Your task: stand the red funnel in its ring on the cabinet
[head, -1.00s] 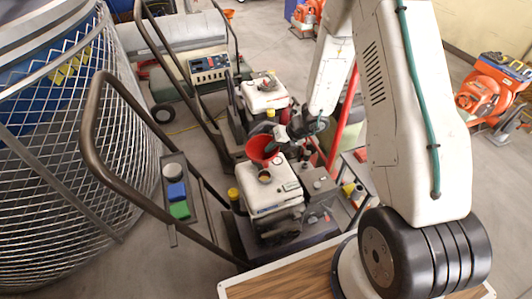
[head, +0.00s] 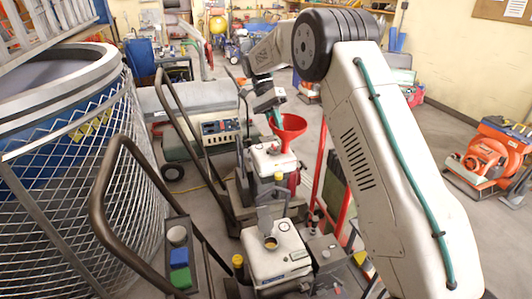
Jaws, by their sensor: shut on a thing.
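The red funnel (head: 291,126) is in the upper middle of the head view, its wide mouth up. My gripper (head: 276,115) is shut on the funnel at its left rim. The funnel is held above or beside the white engine (head: 272,160) of the farther machine; the exact gap cannot be told. Its lower spout is partly seen against that engine. I cannot make out the ring or the cabinet for certain in this view.
The nearer white engine (head: 277,258) has an open round filler neck. Brown handlebars (head: 103,185) and a wire mesh bin (head: 75,180) stand at the left. An orange machine (head: 487,160) is at the right.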

